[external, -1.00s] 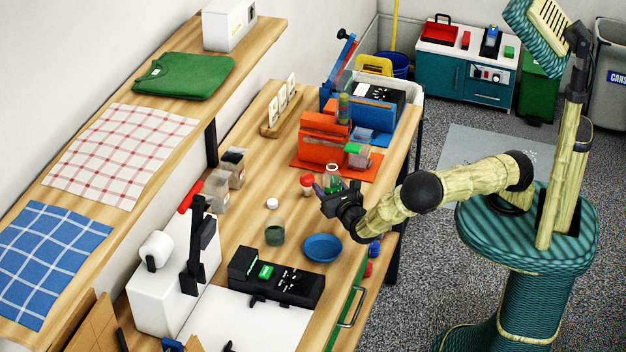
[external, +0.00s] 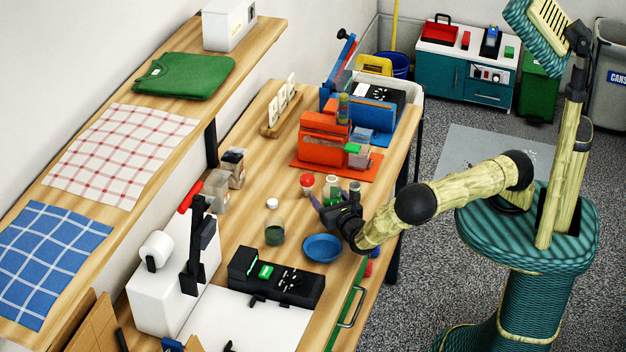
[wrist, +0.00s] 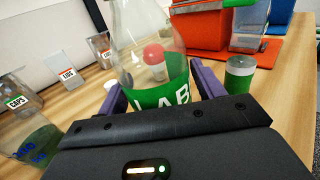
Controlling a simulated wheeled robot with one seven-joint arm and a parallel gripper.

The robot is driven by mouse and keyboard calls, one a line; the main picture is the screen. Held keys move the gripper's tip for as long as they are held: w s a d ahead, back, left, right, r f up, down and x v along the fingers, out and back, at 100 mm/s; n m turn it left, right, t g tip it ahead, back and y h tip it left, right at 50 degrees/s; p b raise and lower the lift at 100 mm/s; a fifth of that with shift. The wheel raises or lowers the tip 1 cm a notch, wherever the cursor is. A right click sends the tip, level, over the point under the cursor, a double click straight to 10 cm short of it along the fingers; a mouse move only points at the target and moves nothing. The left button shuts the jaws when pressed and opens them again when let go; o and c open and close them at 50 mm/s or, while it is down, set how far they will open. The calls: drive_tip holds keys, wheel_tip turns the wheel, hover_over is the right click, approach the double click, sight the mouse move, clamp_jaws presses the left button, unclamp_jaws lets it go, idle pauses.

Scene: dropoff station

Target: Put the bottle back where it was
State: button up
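The bottle (external: 332,189), clear with a green lower part, stands on the wooden table near the right edge. In the wrist view the bottle (wrist: 158,92) shows a green band lettered "LAB", and its base is hidden by my gripper. My gripper (external: 331,198) is just in front of it, low over the table. In the wrist view my gripper's purple fingers (wrist: 163,88) are spread, one on each side of the bottle. Any contact is hard to tell.
A red-topped item (external: 307,182) stands just behind the bottle, and a green jar (wrist: 239,76) to its right. A blue bowl (external: 322,247) lies close to my gripper. Clear bins (external: 217,190) stand at the left.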

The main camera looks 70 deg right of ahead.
drive_tip(key=shift+r, duration=0.1)
drive_tip(key=shift+a, duration=0.15)
drive_tip(key=b+v, duration=0.2)
drive_tip(key=v, duration=0.9)
drive_tip(key=shift+s+a+r, duration=0.1)
drive_tip(key=shift+s+a, duration=0.1)
drive_tip(key=shift+s, duration=0.15)
drive_tip(key=shift+d, duration=0.1)
drive_tip(key=s+d+m+g, duration=0.1)
drive_tip(key=d+m+g, duration=0.1)
drive_tip(key=s+d+m+g, duration=0.1)
drive_tip(key=d+m+g, duration=0.1)
drive_tip(key=d+g, duration=0.1)
drive_tip(key=s+d+m+g, duration=0.1)
drive_tip(key=d+m+g, duration=0.1)
drive_tip(key=d, duration=0.1)
drive_tip(key=shift+s+d+m, duration=0.15)
drive_tip(key=shift+s+m, duration=0.15)
drive_tip(key=shift+s, duration=0.05)
drive_tip(key=s+d+m+g+y, duration=0.3)
drive_tip(key=s+d+m+g, duration=0.1)
drive_tip(key=s+m+g, duration=0.2)
drive_tip(key=s+d+r+m+t+y, duration=0.2)
drive_tip(key=s+r+m+y, duration=0.2)
drive_tip(key=r+m+y, duration=0.5)
drive_tip(key=r+m, duration=0.1)
drive_tip(key=m, duration=0.4)
drive_tip(key=shift+r+t+y, duration=0.2)
drive_tip(key=shift+t+y, duration=0.2)
